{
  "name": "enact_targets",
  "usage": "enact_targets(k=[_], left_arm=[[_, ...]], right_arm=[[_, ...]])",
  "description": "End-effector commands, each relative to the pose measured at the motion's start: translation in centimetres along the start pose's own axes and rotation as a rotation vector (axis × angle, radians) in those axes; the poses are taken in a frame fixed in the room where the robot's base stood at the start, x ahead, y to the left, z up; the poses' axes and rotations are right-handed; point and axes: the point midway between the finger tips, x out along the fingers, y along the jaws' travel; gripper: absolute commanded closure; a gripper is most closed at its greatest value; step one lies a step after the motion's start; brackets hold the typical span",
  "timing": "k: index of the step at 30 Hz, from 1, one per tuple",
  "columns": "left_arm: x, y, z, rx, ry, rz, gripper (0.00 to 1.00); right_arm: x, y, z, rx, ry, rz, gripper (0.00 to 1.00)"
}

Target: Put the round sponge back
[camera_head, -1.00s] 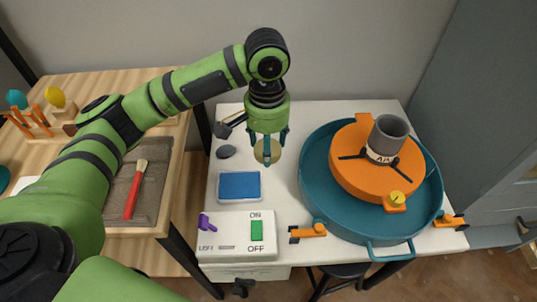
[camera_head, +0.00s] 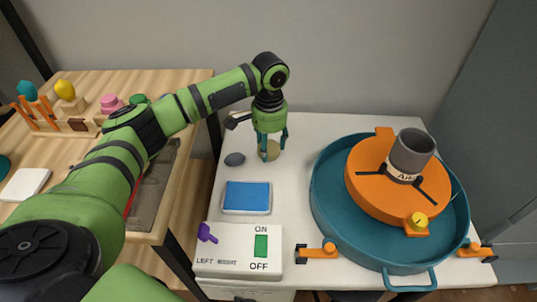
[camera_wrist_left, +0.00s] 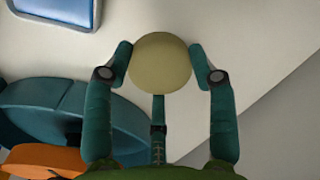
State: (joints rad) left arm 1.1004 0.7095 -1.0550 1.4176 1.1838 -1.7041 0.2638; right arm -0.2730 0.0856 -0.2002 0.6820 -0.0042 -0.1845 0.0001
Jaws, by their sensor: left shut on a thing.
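The round sponge (camera_wrist_left: 160,62) is a pale yellow-tan disc. In the head view the sponge (camera_head: 270,151) shows between the fingertips of my left gripper (camera_head: 270,150), over the back left part of the white table (camera_head: 300,180). I cannot tell whether the sponge touches the table top. My right gripper is not in either view.
A blue sponge pad in a white tray (camera_head: 247,197) and a dark grey oval stone (camera_head: 235,159) lie nearby. A teal basin (camera_head: 330,215) with an orange wheel and grey cup (camera_head: 412,152) stands right. A switch box (camera_head: 238,251) is in front.

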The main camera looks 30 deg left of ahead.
Motion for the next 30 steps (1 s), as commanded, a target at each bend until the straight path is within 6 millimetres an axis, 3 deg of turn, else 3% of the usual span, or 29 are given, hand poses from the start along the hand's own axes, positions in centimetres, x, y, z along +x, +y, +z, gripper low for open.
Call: enact_targets(k=[3, 9, 22, 23, 24, 30], left_arm=[[1.4, -0.1, 0.1, 0.000, -0.003, 0.000, 0.69], [3.9, -0.1, 0.1, 0.001, -0.001, -0.001, 0.69], [4.3, -0.1, 0.1, 0.000, 0.000, 0.000, 0.69], [4.3, -0.1, 0.0, 0.000, 0.000, -0.001, 0.31], [4.3, -0.1, 0.0, 0.000, 0.000, -0.001, 0.19], [4.3, -0.1, 0.0, 0.000, 0.000, -0.001, 0.19]], right_arm=[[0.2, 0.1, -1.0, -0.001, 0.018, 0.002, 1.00], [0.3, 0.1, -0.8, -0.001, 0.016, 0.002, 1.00], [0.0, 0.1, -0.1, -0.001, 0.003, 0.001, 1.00], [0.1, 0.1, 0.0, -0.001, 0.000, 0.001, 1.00], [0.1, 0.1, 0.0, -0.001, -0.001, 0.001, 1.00], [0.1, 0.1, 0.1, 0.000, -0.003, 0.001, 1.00]])
